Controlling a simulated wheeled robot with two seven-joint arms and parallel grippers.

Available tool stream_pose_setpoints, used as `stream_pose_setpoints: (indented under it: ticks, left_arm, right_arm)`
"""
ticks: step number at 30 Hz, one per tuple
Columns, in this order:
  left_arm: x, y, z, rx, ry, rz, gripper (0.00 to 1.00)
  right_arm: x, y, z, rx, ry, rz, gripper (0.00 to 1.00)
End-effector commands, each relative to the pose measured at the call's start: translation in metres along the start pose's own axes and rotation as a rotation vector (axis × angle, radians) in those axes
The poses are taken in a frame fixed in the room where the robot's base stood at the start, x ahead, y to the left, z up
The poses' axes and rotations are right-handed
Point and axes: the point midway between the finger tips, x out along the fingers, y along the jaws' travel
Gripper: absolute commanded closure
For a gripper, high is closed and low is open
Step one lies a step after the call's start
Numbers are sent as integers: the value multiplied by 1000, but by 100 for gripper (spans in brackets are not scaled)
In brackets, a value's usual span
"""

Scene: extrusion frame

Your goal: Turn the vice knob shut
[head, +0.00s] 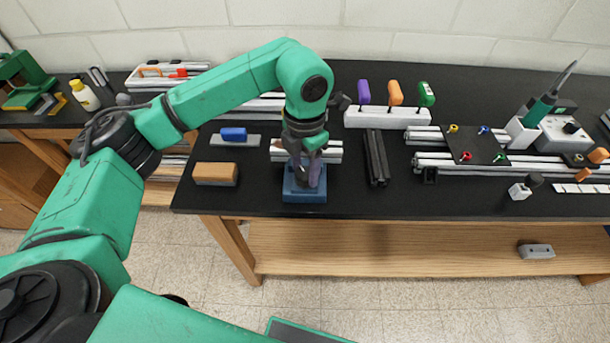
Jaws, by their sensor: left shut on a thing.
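The vice (304,196) is a small block with a blue base near the front edge of the black bench. My left gripper (306,170) points straight down over it, with its fingers at the vice's upper part. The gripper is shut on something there. The fingers and wrist cover most of the vice's top, so the knob itself cannot be made out clearly. A silver extrusion bar (331,152) lies just behind the vice and partly behind the gripper. My right gripper is not in view.
A brown-topped block (216,174) and a blue block on a grey plate (234,134) lie left of the vice. Dark bars (377,158) lie to its right. A white holder (388,118) with coloured-handled tools stands behind. The bench's front edge is close.

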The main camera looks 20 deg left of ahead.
Motion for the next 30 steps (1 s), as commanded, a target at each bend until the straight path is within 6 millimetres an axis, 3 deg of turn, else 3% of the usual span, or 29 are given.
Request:
stream_pose_setpoints:
  ticks: [1,12,30]
  left_arm:
    - [3,1,2,42,-8,2,100]
    - [2,0,1,393,-8,3,100]
    - [-1,0,2,962,-8,5,100]
  right_arm:
    - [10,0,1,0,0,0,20]
    - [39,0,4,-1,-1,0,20]
    - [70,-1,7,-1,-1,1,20]
